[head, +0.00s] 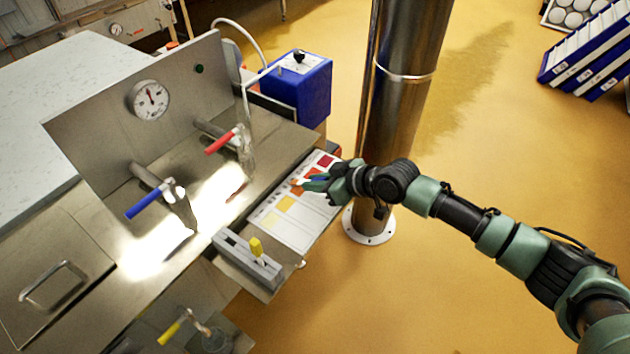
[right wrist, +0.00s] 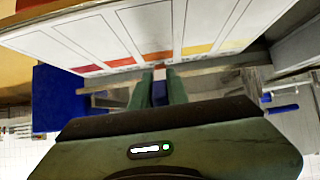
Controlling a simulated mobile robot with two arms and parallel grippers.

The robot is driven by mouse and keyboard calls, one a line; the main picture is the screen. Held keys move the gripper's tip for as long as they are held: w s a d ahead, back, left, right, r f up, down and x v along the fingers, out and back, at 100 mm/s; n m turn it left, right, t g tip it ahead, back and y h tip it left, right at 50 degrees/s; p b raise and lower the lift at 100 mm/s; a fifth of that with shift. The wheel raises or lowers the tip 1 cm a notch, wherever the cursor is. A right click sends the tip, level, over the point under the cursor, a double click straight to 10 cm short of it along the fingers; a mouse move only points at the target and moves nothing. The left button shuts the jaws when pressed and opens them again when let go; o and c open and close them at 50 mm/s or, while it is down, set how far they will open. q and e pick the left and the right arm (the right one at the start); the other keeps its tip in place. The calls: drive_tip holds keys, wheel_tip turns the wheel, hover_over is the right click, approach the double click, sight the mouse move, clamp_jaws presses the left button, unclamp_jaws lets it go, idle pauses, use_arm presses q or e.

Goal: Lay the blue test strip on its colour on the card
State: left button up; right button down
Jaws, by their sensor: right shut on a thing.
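My right gripper (head: 308,182) reaches in from the right, over the colour card (head: 298,233). It is shut on the blue test strip, which shows as a small dark blue piece (right wrist: 160,92) between the fingers in the right wrist view. Most of the strip is hidden by the fingers. The white card carries red, orange and yellow patches; I see no blue patch, and the gripper covers part of the card. In the right wrist view the card (right wrist: 100,40) spans the top, beyond the fingertips. I cannot tell whether the strip touches it. My left gripper is not in view.
A grey holder (head: 235,248) with a yellow piece (head: 256,246) stands at the card's near end. Red-handled (head: 220,143) and blue-handled (head: 142,204) taps are left of the card. A blue box (head: 305,90) stands behind, and a steel column (head: 400,100) rises close beyond my gripper.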

drive_tip(key=c, duration=1.3)
unclamp_jaws()
drive_tip(key=v, duration=0.7)
drive_tip(key=shift+s+d+r, duration=0.2)
drive_tip(key=shift+s+d, duration=0.05)
